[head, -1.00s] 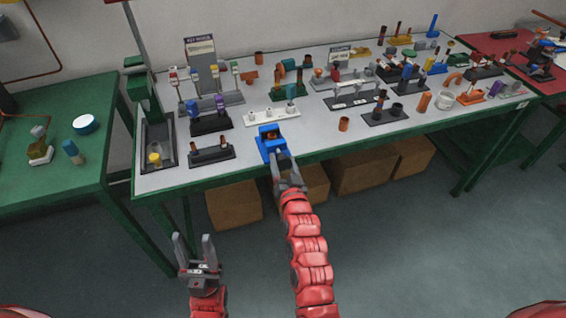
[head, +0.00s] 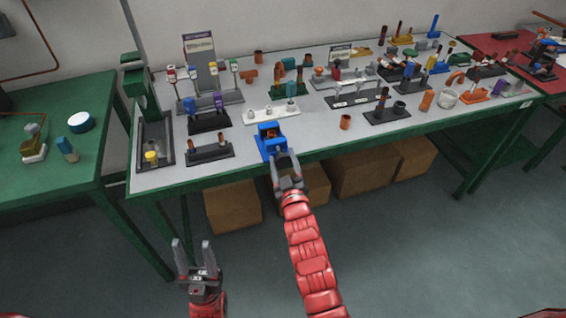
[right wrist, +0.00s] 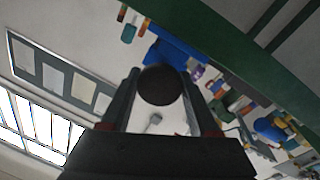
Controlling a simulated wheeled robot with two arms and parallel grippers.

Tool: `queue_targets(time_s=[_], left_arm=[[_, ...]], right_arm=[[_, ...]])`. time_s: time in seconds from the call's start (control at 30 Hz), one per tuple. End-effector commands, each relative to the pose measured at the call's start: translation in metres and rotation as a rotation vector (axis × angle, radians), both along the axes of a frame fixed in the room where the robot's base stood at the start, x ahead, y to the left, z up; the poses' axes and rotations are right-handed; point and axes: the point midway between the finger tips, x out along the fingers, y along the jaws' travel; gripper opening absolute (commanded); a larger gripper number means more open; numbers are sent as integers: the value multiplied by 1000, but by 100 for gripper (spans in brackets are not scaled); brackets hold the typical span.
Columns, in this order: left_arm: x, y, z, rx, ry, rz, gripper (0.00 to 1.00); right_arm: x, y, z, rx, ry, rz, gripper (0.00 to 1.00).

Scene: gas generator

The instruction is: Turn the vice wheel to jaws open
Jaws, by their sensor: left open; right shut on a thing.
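The blue vice (head: 271,143) stands at the front edge of the grey-topped table, with a brown-orange piece (head: 269,132) showing between its jaws. My right gripper (head: 284,160) reaches up to the vice's front and is shut on the vice wheel. In the right wrist view the wheel (right wrist: 161,86) is a dark round disc between the two fingers (right wrist: 163,92), with the blue vice (right wrist: 170,50) behind it. In the head view the wheel is mostly hidden by the gripper. My left gripper (head: 191,257) is open and empty, low in front of the table.
A white holder (head: 270,115) stands behind the vice, and a dark holder with pegs (head: 210,153) is to its left. A copper-coloured cup (head: 345,121) is to its right. Cardboard boxes (head: 232,207) sit below the table. A green table (head: 50,185) stands at the left.

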Motion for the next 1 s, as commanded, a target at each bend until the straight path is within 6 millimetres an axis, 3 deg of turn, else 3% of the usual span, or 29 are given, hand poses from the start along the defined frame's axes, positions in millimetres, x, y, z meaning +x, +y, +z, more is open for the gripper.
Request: queue_targets(time_s=[0.67,0.7,0.87,1.0], left_arm=[[0,0,-4,0,0,0,50],[0,0,-4,0,0,0,50],[0,0,-4,0,0,0,50],[0,0,-4,0,0,0,50]], right_arm=[[0,0,-3,-68,-16,0,6],[0,0,-3,-67,-16,0,63],[0,0,-2,-66,-16,0,91],[0,0,-1,-66,-18,0,91]])
